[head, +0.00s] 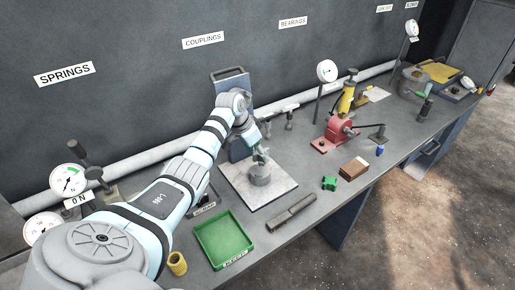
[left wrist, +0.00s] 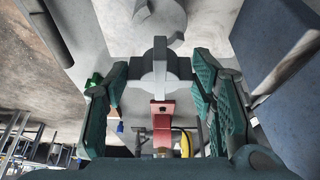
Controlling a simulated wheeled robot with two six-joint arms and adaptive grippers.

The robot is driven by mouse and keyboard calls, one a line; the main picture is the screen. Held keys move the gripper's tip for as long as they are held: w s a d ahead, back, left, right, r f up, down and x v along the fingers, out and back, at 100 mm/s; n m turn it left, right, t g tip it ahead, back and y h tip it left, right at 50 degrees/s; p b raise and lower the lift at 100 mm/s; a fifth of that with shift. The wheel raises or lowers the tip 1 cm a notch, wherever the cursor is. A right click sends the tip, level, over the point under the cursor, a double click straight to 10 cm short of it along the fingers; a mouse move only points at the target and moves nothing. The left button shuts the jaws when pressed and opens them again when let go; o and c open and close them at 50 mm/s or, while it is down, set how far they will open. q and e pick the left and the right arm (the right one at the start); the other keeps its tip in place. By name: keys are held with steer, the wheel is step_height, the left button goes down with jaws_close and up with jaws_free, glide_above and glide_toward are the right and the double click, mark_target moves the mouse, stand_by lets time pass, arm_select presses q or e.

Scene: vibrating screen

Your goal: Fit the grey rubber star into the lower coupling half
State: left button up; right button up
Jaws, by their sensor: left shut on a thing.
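The lower coupling half (head: 260,176) is a grey cylinder standing upright on a pale square plate (head: 272,197). Its toothed end also shows at the top of the left wrist view (left wrist: 160,14). My left gripper (head: 261,155) is just above it in the head view. In the left wrist view, its green fingers are shut on the grey rubber star (left wrist: 160,72), a thick hub with stubby arms. The star looks apart from the coupling half there. In the head view the star is too small and covered to make out. My right gripper is not in view.
A green tray (head: 225,262) and a grey bar (head: 291,213) lie in front of the plate. A green block (head: 330,184), a brown block (head: 354,168) and a red press (head: 335,135) stand to the right. A blue-grey upright frame (head: 231,88) stands behind the plate.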

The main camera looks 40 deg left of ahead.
mark_target(255, 154)
arm_select(q)
step_height(255, 154, down, 3)
steer(key=shift+r+b, duration=0.15)
steer(key=shift+b, duration=0.4)
steer(key=shift+s+f, duration=0.2)
steer(key=shift+f, duration=0.15)
steer(key=shift+w, duration=0.1)
steer(key=shift+r+p, duration=0.1)
steer(key=shift+p, duration=0.2)
